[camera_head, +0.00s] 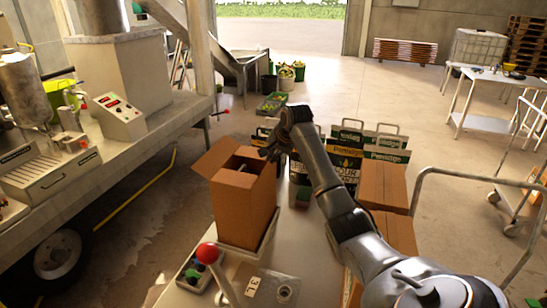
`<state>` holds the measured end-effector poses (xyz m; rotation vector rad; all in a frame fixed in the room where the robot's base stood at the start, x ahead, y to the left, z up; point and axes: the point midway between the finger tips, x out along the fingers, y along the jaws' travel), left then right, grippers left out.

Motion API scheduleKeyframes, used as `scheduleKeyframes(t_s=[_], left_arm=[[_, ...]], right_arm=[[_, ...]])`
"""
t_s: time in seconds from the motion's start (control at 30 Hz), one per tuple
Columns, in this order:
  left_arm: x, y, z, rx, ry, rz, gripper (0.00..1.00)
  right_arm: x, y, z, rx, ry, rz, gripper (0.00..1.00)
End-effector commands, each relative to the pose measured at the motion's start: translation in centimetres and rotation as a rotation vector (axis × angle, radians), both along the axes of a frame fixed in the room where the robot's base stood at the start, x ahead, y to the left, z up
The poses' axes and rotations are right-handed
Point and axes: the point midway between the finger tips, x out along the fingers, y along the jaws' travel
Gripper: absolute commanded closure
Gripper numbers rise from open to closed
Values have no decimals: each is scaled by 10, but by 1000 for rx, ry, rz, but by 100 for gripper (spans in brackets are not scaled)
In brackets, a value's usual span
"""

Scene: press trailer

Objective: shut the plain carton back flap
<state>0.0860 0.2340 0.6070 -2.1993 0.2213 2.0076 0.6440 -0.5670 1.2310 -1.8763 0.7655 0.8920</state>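The plain brown carton (240,208) stands upright on the table at the middle of the view. Its top is at least partly open, and its left flap (214,158) sticks up and outward. The far side of the opening, where the back flap is, lies close to my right gripper, and I cannot make out that flap's exact angle. My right gripper (270,153) is at the carton's far right top edge, pointing down and left. Its fingers are small and dark, so I cannot tell their opening or whether they touch the carton. My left gripper is not in view.
Printed carriers (348,157) stand behind and right of the carton. Closed brown cartons (383,187) stand to the right, partly behind my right arm. A red-knobbed lever (208,253) rises in front. The press trailer (60,180) is at left. A metal cart rail (480,178) is at right.

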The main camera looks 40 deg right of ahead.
Motion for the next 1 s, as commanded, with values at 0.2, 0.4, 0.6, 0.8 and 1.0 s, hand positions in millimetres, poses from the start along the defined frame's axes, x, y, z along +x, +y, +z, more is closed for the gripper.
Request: scheduleKeyframes(t_s=[0.2,0.4,0.6,0.8,1.0], left_arm=[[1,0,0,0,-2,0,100],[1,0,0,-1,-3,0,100],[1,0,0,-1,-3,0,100],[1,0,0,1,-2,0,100],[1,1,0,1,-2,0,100]], right_arm=[[9,4,6,-67,126,1,100],[16,9,8,-138,268,2,100],[22,12,9,-187,363,1,100],[25,13,9,-221,428,1,100],[27,15,8,-244,471,1,100]])
